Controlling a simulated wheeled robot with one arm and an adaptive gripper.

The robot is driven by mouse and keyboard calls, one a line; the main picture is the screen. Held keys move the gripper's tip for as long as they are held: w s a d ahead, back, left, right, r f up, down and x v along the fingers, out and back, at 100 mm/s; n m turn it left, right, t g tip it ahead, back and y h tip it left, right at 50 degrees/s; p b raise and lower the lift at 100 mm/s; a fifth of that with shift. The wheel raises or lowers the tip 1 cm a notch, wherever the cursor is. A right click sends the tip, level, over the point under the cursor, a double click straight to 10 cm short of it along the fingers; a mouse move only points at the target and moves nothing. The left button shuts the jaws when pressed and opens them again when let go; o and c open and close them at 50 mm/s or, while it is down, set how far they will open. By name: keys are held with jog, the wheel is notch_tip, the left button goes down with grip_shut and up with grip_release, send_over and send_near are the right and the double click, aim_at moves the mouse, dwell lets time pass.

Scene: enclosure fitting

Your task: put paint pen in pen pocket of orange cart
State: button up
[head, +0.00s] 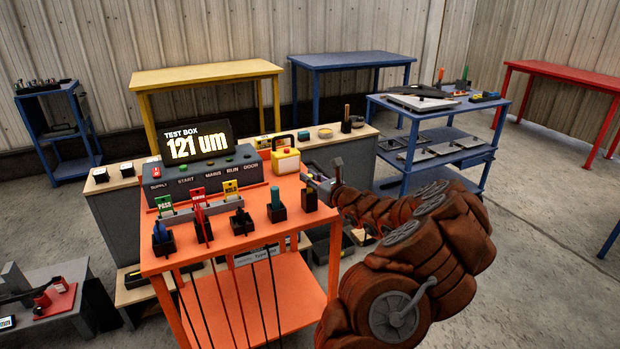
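The orange cart (225,262) stands in front of me with a row of small black pockets along its front edge. They hold a blue-handled tool (160,232), a red-handled tool (201,222), an orange-tipped item (239,207) and a teal cylinder (275,197). The rightmost black pocket (309,200) is by my gripper; its contents are hard to make out. I cannot tell which pocket is the pen pocket, and I cannot identify the paint pen. My gripper (314,180) is at the cart's right edge, small and partly hidden by my arm; its opening and any held item are unclear.
A test box (200,173) reading "121 um", a yellow-and-red box (285,160) and a tag rack (196,212) occupy the cart top. A grey bench stands behind. A blue cart (433,133) at right holds upright orange and green items. Open floor lies at right.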

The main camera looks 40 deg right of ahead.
jog(key=o, duration=0.4)
jog(key=shift+s, duration=0.1)
jog(key=s+a+b, duration=0.1)
jog(key=s, duration=1)
jog(key=shift+s, duration=0.4)
jog(key=shift+r, duration=0.15)
